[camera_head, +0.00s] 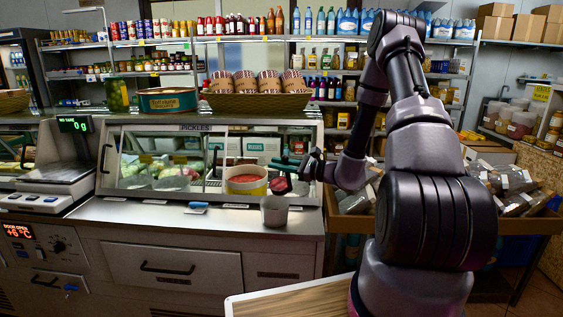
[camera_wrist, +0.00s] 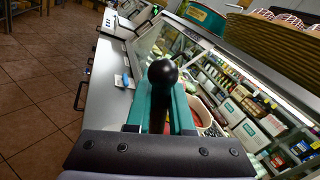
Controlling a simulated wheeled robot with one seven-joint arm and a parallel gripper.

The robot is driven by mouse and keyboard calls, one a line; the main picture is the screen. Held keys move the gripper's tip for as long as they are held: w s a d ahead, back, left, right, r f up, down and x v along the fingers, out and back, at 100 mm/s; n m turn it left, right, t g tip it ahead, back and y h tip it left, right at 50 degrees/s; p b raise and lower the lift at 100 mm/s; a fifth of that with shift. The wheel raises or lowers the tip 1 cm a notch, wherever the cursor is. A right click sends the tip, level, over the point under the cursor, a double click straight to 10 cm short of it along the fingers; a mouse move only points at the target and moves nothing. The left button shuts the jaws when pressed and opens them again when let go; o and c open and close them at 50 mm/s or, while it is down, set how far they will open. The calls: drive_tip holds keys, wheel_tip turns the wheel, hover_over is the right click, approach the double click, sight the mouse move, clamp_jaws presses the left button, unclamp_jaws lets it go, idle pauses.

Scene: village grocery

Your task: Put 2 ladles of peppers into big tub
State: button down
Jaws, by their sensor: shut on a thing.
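My gripper (camera_head: 285,164) is in front of the open pickle case, its teal fingers pointing left. It is shut on a dark handle with a round black knob (camera_wrist: 163,72), which stands up between the fingers in the wrist view. This appears to be the ladle; its bowl is hidden. A grey container (camera_head: 274,211) stands on the counter just below the gripper. I cannot tell whether the ladle is inside it or behind it. A round pale-rimmed tub (camera_head: 246,187) of red peppers (camera_head: 245,178) sits in the case, left of the gripper. Red food also shows beside the fingers in the wrist view.
The glass pickle case (camera_head: 160,160) holds other trays. A scale (camera_head: 62,176) reading 0 g stands at the left. A basket of jars (camera_head: 258,101) and a large tin (camera_head: 167,101) sit on top of the case. The steel counter (camera_head: 150,217) is mostly clear in front.

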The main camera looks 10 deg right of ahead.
drive_tip(key=s+a+f+n, duration=0.4)
drive_tip(key=s+n, duration=0.1)
drive_tip(key=n, duration=0.3)
drive_tip(key=shift+s+a+f, duration=0.15)
drive_tip(key=shift+s+f, duration=0.05)
drive_tip(key=shift+s, duration=0.05)
idle(0.8)
drive_tip(key=w+d+r+m, duration=0.6)
drive_tip(key=w+r+m, duration=0.1)
drive_tip(key=m, duration=0.5)
drive_tip(key=shift+w+d+r, duration=0.35)
drive_tip(key=shift+w+d, duration=0.05)
drive_tip(key=shift+w, duration=0.5)
